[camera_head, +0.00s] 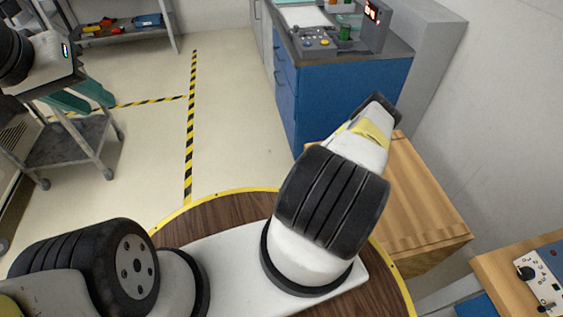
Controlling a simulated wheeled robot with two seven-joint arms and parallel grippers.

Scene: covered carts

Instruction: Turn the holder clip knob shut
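I cannot make out a holder clip knob for certain. A white panel (543,280) with black knobs (526,272) shows at the lower right edge.
The blue cabinet (345,100) has a grey top with a red-digit display (375,18). A wooden box or bench (420,215) stands close right of my arm. A grey cart (75,140) is at left, a shelf (125,28) behind. The floor between, with striped tape (190,130), is clear.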

